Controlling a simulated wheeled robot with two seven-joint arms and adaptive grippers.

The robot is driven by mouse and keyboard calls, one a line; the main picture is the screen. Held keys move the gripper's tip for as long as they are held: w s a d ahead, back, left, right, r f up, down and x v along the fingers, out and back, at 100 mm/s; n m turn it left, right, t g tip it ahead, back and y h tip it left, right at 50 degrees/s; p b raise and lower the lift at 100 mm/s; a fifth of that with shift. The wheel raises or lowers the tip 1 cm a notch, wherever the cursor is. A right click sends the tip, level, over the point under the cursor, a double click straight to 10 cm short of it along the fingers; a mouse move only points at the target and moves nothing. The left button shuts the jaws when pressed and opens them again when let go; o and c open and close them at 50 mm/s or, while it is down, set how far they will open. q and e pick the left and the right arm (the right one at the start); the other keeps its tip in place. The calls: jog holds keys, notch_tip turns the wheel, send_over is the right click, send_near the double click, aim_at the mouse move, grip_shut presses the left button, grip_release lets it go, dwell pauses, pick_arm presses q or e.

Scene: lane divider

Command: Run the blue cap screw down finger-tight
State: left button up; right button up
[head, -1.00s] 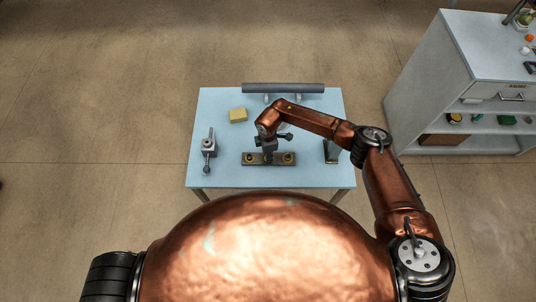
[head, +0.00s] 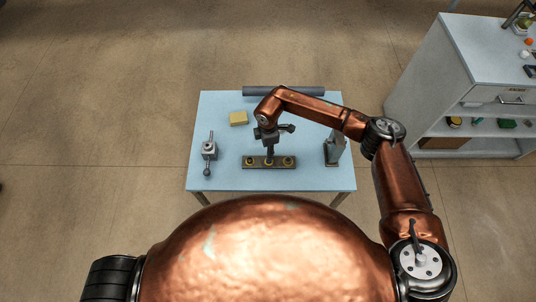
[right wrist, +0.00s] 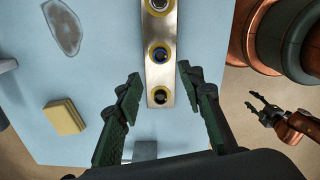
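A flat metal bar (head: 260,166) lies at the front middle of the blue table. In the right wrist view the bar (right wrist: 171,25) shows three yellow-ringed seats. The blue cap screw (right wrist: 161,55) sits in the middle one; how deep it sits cannot be told. The end seats have dark or pale centres. My right gripper (head: 269,153) points down over the bar's middle and hides the screw in the head view. In the wrist view its fingers (right wrist: 158,84) are apart, with nothing between them. My left gripper (right wrist: 257,107) hangs off the table's side, its fingers apart.
A yellow block (head: 238,118) and a grey tool with a handle (head: 209,149) lie on the table's left. A dark cylinder (head: 310,91) lies along the back edge. A metal bracket (head: 332,152) stands to the right. A shelf unit (head: 420,90) stands farther right.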

notch_tip(320, 180, up, 4)
jog(key=shift+f, duration=0.1)
dwell(0.8)
